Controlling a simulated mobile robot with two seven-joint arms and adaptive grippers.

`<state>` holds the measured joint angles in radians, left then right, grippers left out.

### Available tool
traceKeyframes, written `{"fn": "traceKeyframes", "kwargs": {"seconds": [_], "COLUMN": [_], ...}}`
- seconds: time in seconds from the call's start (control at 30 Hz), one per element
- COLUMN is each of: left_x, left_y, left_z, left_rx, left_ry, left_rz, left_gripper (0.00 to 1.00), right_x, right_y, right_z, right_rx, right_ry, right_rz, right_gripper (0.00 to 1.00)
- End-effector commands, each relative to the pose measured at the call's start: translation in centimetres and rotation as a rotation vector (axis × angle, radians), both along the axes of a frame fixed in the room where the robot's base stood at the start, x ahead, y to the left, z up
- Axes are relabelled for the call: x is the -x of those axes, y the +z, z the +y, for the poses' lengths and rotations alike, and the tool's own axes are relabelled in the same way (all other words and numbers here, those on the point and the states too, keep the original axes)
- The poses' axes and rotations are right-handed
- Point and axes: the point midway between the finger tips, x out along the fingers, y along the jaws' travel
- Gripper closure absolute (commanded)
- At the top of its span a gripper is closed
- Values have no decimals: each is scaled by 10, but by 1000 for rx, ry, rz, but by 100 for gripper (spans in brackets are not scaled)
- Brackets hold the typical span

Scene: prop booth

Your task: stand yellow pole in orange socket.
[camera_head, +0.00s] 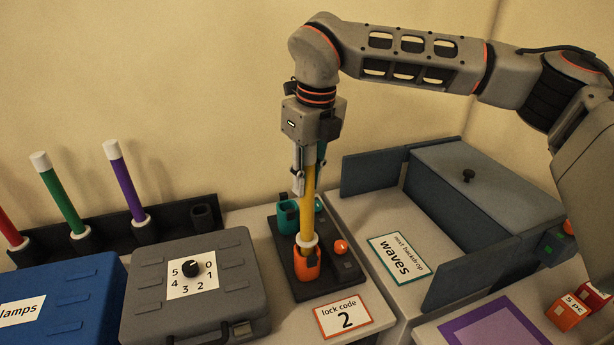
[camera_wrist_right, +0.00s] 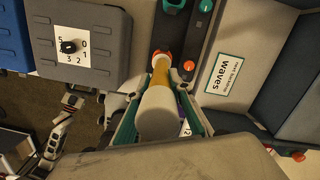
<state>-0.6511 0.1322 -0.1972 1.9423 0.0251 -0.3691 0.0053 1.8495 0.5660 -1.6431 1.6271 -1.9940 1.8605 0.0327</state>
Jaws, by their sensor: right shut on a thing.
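The yellow pole (camera_head: 308,192) is upright, its lower end with a white collar at the mouth of the orange socket (camera_head: 306,264). I cannot tell how deep it sits. My right gripper (camera_head: 309,172) is shut on the pole's upper part, which its fingers partly hide. In the right wrist view the pole (camera_wrist_right: 160,75) runs from its white top between the fingers down to the orange socket (camera_wrist_right: 161,54). A grey jointed part, probably my left gripper (camera_wrist_right: 50,148), shows small at the lower left of that view; its jaws are unclear.
A teal socket (camera_head: 287,214) and an orange knob share the dark base. A grey case (camera_head: 215,307) with a dial stands left, before a rack (camera_head: 179,222) of red, green and purple poles. A "lock code 2" card (camera_head: 342,314) lies in front. A grey-blue box (camera_head: 480,185) stands right.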

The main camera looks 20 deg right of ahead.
Motion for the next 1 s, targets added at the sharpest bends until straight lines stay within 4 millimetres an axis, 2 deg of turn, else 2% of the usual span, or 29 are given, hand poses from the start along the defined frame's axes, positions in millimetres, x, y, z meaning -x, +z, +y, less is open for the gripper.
{"fn": "traceKeyframes", "kwargs": {"seconds": [0.5,0.8,0.83,0.9,1.0], "left_x": [1,1,1,1,1], "left_y": [-12,-13,-13,-13,-13], "left_z": [0,0,0,0,0], "left_rx": [0,0,0,0,0], "left_ry": [1,0,0,0,0], "left_rz": [4,4,4,4,4], "left_gripper": [60,60,60,60,60], "right_x": [0,0,0,0,0], "right_y": [-20,-21,-21,-21,-21], "right_z": [0,0,0,0,0], "right_rx": [0,0,0,0,0], "right_ry": [1,1,1,1,0], "right_rz": [0,-1,-1,-1,-1], "right_gripper": [100,100,77,60,60]}}
